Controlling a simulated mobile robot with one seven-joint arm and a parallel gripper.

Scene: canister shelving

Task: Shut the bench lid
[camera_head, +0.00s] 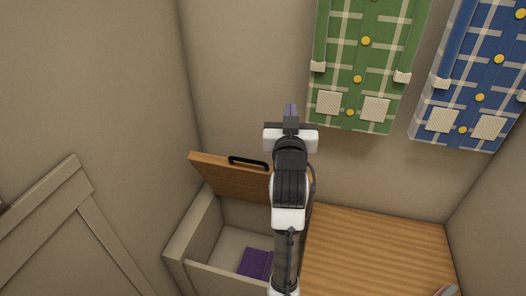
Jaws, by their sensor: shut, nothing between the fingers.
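The bench lid (222,182) is a brown wooden panel with a black handle (248,162) near its upper edge. It stands raised over the bench box (188,238), which is beige and open at the lower left. A purple item (254,263) lies inside the box. My gripper (291,108) is shut and empty, above and to the right of the lid in the picture. My arm hides the right part of the lid and of the box opening. I cannot tell whether my arm touches the lid.
A wooden bench top (370,252) lies to the right of my arm, with a small object (444,291) at its lower right edge. A green plaid shirt (365,65) and a blue plaid shirt (477,80) hang on the back wall. A beige panelled door or wall stands at left.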

